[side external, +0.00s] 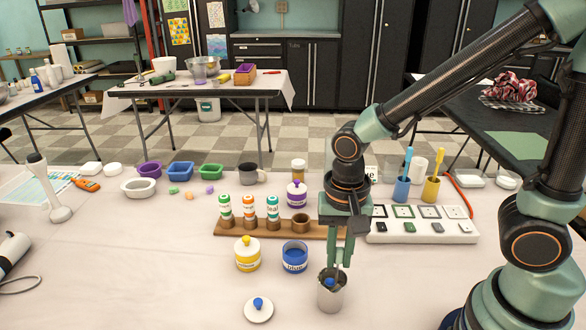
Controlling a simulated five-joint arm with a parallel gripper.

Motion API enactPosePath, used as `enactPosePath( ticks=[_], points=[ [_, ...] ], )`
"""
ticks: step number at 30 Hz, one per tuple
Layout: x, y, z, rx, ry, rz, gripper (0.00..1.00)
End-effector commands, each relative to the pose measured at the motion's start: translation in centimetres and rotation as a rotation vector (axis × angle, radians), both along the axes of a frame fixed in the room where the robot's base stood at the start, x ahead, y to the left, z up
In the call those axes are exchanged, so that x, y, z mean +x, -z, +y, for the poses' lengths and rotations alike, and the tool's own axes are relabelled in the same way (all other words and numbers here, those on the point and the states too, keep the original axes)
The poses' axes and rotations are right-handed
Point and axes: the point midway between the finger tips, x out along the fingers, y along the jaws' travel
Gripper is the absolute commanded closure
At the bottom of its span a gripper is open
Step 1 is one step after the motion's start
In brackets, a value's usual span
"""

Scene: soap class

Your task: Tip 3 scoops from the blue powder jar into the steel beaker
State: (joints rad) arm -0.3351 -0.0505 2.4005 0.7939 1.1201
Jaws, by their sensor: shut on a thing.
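My gripper (340,260) points down right above the steel beaker (332,298), shut on a thin scoop. The scoop's lower end is at the beaker's mouth, with a spot of blue there; I cannot tell whether the blue is on the scoop or in the beaker. The beaker stands upright on the white table. The blue powder jar (294,258) stands open behind and left of the beaker, with blue powder inside. Its white lid with a blue knob (259,309) lies on the table at the front left.
A yellow jar (246,254) with its lid on stands left of the blue jar. Behind are a wooden rack (230,228) with small bottles, a purple-labelled jar (297,194) and a white power-strip-like block (440,231). The front table is clear left of the lid.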

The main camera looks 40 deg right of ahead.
Motion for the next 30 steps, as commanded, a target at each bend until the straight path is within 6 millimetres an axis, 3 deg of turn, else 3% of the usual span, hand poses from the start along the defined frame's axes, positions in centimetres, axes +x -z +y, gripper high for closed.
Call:
enactPosePath(
  ticks=[15,30],
  points=[
    [-0.1,4.5,0.0,-0.001,0.0,0.002,1.0],
    [-0.2,5.0,-0.1,-0.001,0.0,0.004,1.0]
  ],
)
